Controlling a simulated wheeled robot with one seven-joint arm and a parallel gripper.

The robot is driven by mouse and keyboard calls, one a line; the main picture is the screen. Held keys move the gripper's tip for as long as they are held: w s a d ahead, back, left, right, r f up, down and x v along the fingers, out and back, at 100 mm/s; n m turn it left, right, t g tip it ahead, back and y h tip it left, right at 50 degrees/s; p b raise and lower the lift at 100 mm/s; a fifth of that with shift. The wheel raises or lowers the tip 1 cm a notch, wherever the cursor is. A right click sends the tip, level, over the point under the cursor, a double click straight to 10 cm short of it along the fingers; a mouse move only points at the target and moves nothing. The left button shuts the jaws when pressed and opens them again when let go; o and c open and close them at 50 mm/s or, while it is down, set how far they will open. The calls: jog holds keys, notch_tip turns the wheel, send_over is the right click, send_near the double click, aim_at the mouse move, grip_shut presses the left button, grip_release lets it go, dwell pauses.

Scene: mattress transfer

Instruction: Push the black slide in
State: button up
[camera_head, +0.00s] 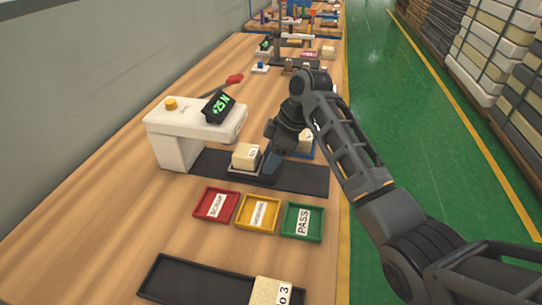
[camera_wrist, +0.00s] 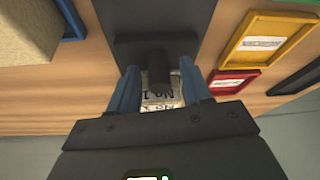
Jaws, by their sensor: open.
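The black slide (camera_head: 268,180) is a flat dark track running out to the right from under the white press (camera_head: 180,135); its dark plate also fills the upper middle of the wrist view (camera_wrist: 155,25). A cream block (camera_head: 246,156) sits on it beside the press. My gripper (camera_head: 272,152) is low over the slide, just right of this block. In the wrist view my gripper (camera_wrist: 160,82) is open, its blue fingers apart on either side of a dark upright post (camera_wrist: 158,66). A block labelled "No 1" (camera_wrist: 160,97) shows behind the post. Contact cannot be told.
Red (camera_head: 216,204), yellow (camera_head: 257,213) and green (camera_head: 302,222) trays stand in front of the slide. Another block (camera_head: 306,142) in a blue tray is behind my gripper. A black tray (camera_head: 195,281) holds a block nearer. The press display reads "+25 N".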

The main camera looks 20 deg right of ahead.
jog(key=shift+c, duration=0.5)
grip_shut()
